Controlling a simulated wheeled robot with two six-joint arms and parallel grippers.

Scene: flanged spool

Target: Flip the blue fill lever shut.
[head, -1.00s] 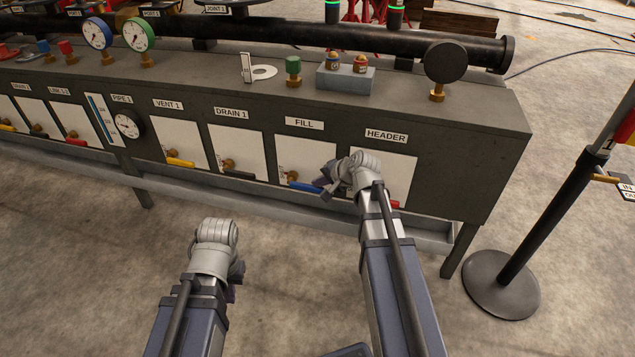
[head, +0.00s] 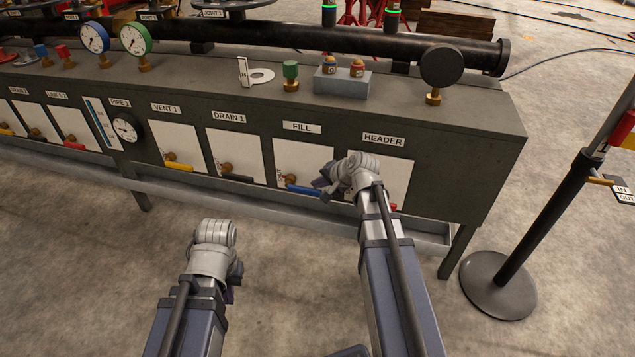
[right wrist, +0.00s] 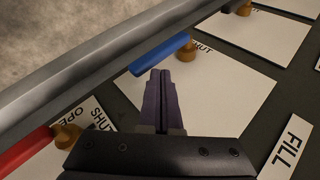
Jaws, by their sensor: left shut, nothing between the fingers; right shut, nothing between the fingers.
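The blue fill lever (head: 303,190) lies roughly level on the white plate under the FILL label (head: 301,127), reaching right from its brass pivot (head: 290,178). In the right wrist view the blue lever (right wrist: 160,55) lies just beyond my purple fingertips, with a SHUT mark by its pivot. My right gripper (head: 326,186) is shut and empty at the lever's free end; I cannot tell whether it touches. The same right gripper (right wrist: 160,73) shows its fingers together in the wrist view. My left gripper (head: 233,290) is shut and empty, low in front of the bench, away from the panel.
A red lever (right wrist: 25,152) under the HEADER label is close beside my right gripper. A black lever (head: 236,178) is on the DRAIN 1 plate. A grey trough (head: 230,207) runs along below the panel. A post on a round base (head: 498,287) stands at right.

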